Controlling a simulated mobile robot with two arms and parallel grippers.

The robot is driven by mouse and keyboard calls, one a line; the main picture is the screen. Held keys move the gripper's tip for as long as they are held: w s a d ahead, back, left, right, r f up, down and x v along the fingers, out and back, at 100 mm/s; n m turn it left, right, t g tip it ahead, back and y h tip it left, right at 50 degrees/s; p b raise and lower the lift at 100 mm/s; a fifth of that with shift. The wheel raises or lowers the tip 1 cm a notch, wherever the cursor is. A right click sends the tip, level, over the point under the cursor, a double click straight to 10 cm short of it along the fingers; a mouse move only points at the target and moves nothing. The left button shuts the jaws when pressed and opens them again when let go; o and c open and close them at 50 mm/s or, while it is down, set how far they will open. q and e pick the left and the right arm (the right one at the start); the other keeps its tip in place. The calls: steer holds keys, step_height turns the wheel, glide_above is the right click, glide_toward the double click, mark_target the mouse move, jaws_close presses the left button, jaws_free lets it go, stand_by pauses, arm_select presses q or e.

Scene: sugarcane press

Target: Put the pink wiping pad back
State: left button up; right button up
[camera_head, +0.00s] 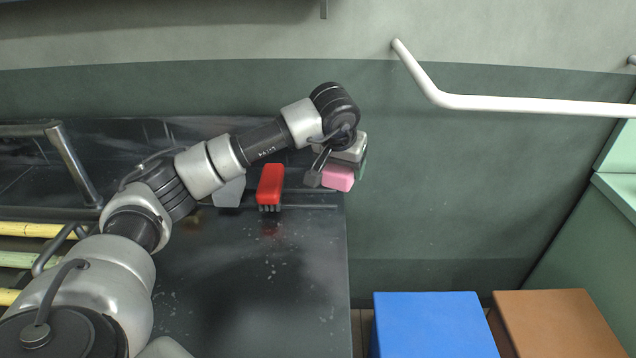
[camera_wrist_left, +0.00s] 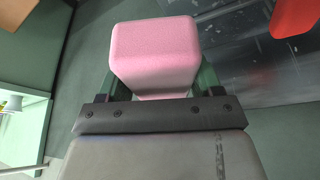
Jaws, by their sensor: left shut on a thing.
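The pink wiping pad (camera_head: 338,177) is a small block at the far right corner of the dark metal table (camera_head: 270,290). My left gripper (camera_head: 334,168) is shut on it. In the left wrist view the pink pad (camera_wrist_left: 155,55) fills the space between the fingers of my left gripper (camera_wrist_left: 158,88). Whether the pad touches the table or a holder below it cannot be told. My right gripper is not in view.
A red brush (camera_head: 270,185) and a grey block (camera_head: 229,192) stand by a rail left of the pad. A blue box (camera_head: 432,325) and a brown box (camera_head: 560,325) stand at the lower right. A white pipe (camera_head: 540,106) runs along the wall.

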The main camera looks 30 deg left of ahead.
arm_select(q)
steer(key=a+f, duration=0.1)
steer(key=a, duration=0.1)
steer(key=w+a+f, duration=0.1)
steer(key=a+f, duration=0.1)
steer(key=a, duration=0.1)
steer(key=a+f, duration=0.2)
steer(key=a, duration=0.1)
steer(key=shift+w+a, duration=0.1)
steer(key=shift+w, duration=0.1)
step_height(320, 180, down, 4)
steer(key=shift+r, duration=0.1)
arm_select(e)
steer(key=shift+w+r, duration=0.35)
arm_select(q)
steer(key=shift+f, duration=0.7)
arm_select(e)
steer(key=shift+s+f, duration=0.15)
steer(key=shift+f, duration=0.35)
arm_select(q)
steer(key=o, duration=0.8)
steer(key=shift+o, duration=0.2)
